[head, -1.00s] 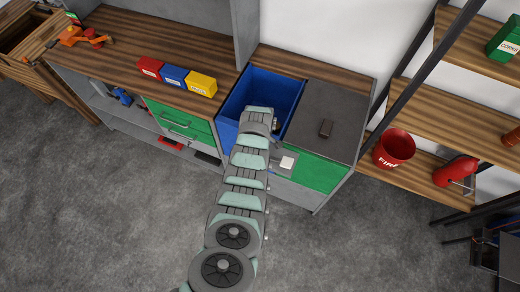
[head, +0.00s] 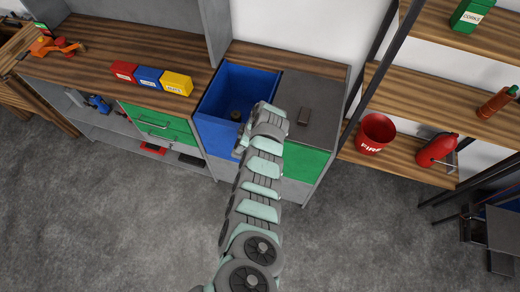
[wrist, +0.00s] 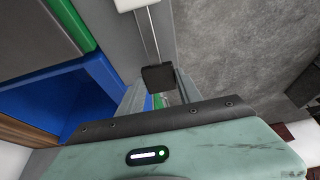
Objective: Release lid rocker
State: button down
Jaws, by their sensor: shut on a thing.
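In the wrist view my gripper (wrist: 159,88) is shut on a small black block (wrist: 159,76). Thin pale rods run from the block toward a white piece (wrist: 135,4) at the top edge. I cannot tell for sure whether this block is the lid rocker. In the head view my arm's end is at the front of the cabinet, where the open blue bin (head: 215,135) meets the green bin (head: 308,163), and it hides the grip.
Red (head: 124,72), blue (head: 149,78) and yellow (head: 177,84) boxes stand on the worktop to the left. A red fire bucket (head: 375,133) and shelves are to the right. The floor in front is clear.

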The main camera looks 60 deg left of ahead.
dwell(0.3)
jog(key=c, duration=0.8)
grip_release()
jog(key=shift+w+d+r, duration=0.1)
jog(key=shift+w+r, duration=0.1)
jog(key=shift+r, duration=0.25)
jog(key=b+v, duration=0.1)
jog(key=v, duration=0.9)
jog(key=shift+d+f, duration=0.1)
jog(key=shift+d, duration=0.05)
